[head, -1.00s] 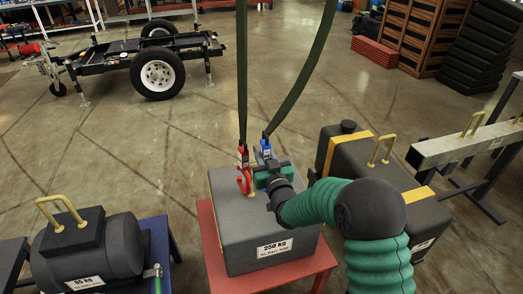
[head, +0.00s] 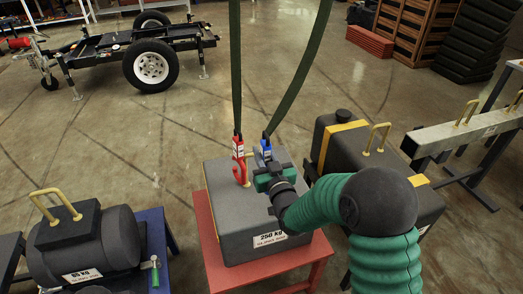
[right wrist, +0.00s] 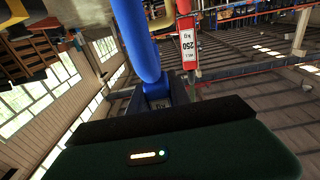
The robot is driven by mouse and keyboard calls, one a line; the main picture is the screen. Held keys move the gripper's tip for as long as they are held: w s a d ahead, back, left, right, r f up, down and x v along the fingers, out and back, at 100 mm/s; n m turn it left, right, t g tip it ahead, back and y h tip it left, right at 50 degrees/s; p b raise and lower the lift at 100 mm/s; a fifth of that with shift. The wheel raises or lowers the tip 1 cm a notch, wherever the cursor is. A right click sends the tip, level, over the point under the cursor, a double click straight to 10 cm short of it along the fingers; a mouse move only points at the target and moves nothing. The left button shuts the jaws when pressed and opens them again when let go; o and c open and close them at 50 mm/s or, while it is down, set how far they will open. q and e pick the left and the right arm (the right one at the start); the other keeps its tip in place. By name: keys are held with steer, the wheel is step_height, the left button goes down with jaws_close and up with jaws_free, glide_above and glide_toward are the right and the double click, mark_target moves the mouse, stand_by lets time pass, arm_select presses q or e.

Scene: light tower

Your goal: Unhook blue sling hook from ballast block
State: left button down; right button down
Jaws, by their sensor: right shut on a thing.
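The dark grey ballast block (head: 230,205), labelled 250 kg, sits on a red stand (head: 207,228). The blue sling hook (head: 266,149) hangs from the right green strap, above the block's top. My right gripper (head: 268,176) is shut on the blue hook, just over the block. In the right wrist view the blue hook (right wrist: 138,45) rises from between my jaws (right wrist: 155,100). The red hook (head: 239,152) hangs on the left strap, beside a yellow lifting eye. My gripper hides the blue hook's lower end, so I cannot tell whether it is around an eye. My left gripper is out of view.
A dark tank (head: 330,150) with a yellow band and handle stands close to the block's right. A 65 kg cylinder weight (head: 110,245) stands at the left, near a blue stand (head: 160,225). A wheeled trailer frame (head: 110,52) is behind. Floor between them is clear.

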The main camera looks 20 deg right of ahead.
steer(key=shift+s+f+b, duration=0.85)
steer(key=shift+s, duration=0.15)
